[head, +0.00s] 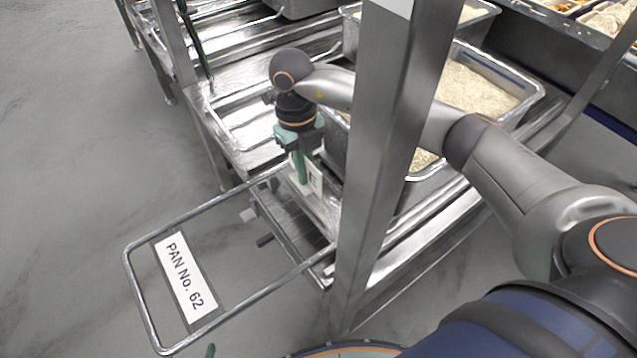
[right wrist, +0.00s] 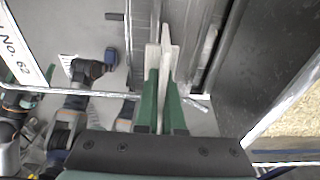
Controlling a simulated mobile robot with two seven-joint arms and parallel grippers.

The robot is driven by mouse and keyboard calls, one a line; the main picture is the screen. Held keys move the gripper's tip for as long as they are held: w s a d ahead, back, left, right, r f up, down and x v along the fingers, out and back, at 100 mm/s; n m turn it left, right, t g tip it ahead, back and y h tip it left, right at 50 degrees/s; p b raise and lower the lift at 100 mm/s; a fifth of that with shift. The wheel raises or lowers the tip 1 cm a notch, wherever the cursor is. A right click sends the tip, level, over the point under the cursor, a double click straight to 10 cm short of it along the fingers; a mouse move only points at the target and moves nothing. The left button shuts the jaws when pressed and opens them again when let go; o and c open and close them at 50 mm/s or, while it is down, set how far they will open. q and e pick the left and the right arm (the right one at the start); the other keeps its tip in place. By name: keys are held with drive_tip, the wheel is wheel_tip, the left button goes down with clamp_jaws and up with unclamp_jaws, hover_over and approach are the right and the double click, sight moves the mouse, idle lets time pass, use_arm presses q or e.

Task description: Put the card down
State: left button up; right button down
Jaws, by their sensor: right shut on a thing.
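My right gripper (head: 302,175) points down beside the metal post, over the end of the steel rack.
A wire frame with a label "PAN No. 62" (head: 185,278) juts out left over the floor. The upright post (head: 385,150) stands close right of the gripper. Steel pans of rice (head: 480,88) sit on the rack behind it. The floor at left is clear.

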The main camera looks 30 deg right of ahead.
drive_tip(key=d+f, duration=0.2)
drive_tip(key=f, duration=0.1)
drive_tip(key=shift+d, duration=0.2)
drive_tip(key=shift+s+d+f, duration=0.1)
drive_tip(key=shift+d+f, duration=0.05)
drive_tip(key=shift+f, duration=0.75)
drive_tip(key=shift+d+f, duration=0.1)
drive_tip(key=shift+f, duration=0.8)
drive_tip(key=c, duration=1)
unclamp_jaws()
drive_tip(key=shift+f, duration=0.1)
drive_tip(key=shift+c, duration=0.2)
wheel_tip(320, 180, up, 12)
drive_tip(key=w, duration=0.1)
drive_tip(key=shift+w, duration=0.25)
drive_tip(key=shift+a, duration=0.1)
